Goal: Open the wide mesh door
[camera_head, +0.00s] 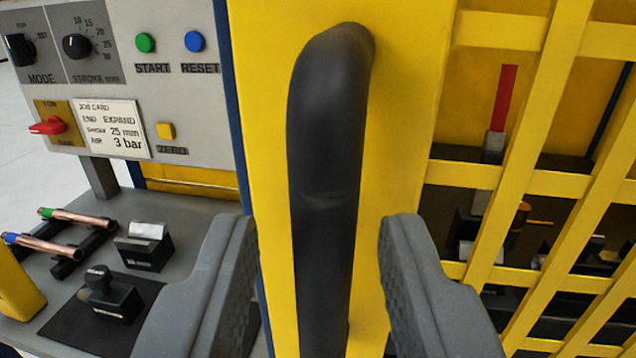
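The wide mesh door (405,95) is yellow, with a solid edge strip and a lattice of yellow bars on the right. Its black vertical handle (325,190) stands out from the strip in the middle of the view. My gripper (318,240) is open, with one grey finger left of the handle and one right of it. Gaps show between the handle and both fingers. The lower end of the handle is out of the picture. The door's left edge lies along a blue frame post, and I see no clear gap there.
A grey control panel (190,90) with knobs, buttons and a red switch (47,126) stands at the left. Below it, a grey bench (60,310) holds copper tubes (85,216) on a black rack and a black stamp-like block (100,292). Behind the mesh is a red-handled lever (503,98).

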